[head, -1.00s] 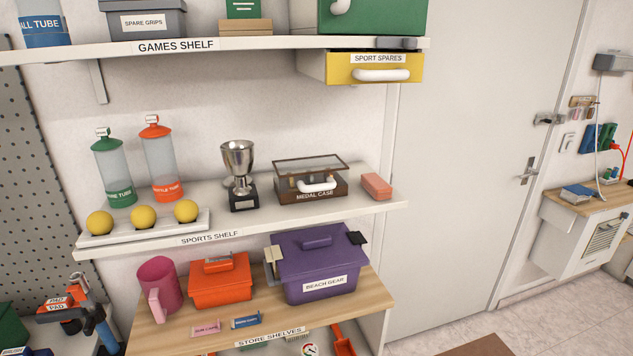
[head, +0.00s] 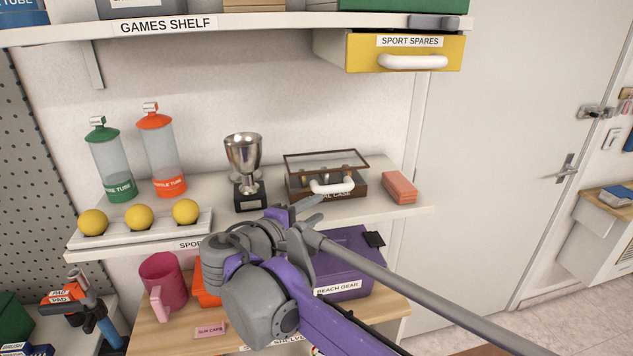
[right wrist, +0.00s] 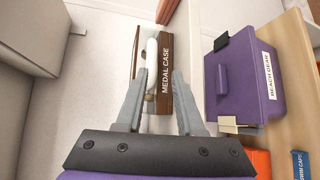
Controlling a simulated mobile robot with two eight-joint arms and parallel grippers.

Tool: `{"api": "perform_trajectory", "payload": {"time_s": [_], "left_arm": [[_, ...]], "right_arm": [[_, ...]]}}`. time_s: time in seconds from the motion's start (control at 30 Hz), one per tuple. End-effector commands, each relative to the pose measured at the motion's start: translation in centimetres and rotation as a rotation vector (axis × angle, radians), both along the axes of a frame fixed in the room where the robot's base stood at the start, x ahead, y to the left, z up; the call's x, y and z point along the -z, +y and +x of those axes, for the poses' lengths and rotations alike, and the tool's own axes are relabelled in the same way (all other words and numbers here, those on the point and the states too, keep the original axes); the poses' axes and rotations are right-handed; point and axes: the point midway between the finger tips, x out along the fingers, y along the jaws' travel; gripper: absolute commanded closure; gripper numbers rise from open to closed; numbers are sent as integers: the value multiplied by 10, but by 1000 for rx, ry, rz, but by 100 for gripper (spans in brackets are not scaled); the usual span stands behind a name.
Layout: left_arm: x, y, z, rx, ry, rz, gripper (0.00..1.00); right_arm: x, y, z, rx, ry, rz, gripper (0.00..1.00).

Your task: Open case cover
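The medal case (head: 298,187) is a small brown box on the sports shelf. Its clear, dark-framed cover (head: 325,160) sits on top, and a white handle (head: 333,187) is at its front. My right gripper (head: 308,208) is in front of and just below the case, covering part of its label. In the right wrist view my right gripper (right wrist: 160,75) is open and empty, its fingers pointing at the medal case (right wrist: 166,58) and the white handle (right wrist: 151,52). Whether the fingers touch it I cannot tell. My left gripper is not in view.
A silver trophy (head: 243,160) stands left of the case and a salmon block (head: 399,187) lies right of it. The yellow sport spares drawer (head: 405,55) hangs above. The purple beach gear box (head: 350,260) is below, partly behind my right arm.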

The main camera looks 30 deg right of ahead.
Motion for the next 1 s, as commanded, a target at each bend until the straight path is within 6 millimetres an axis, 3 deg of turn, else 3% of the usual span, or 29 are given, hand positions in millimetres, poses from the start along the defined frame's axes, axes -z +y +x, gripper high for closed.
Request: {"api": "perform_trajectory", "payload": {"time_s": [0.17, 0.7, 1.0], "left_arm": [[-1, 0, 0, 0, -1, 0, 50], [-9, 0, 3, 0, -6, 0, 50], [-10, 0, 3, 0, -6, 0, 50]], "right_arm": [[-9, -5, 10, -1, -11, -40, 63], [4, -81, 55, 0, -10, -37, 63], [6, -89, 60, -3, -10, -36, 63]]}}
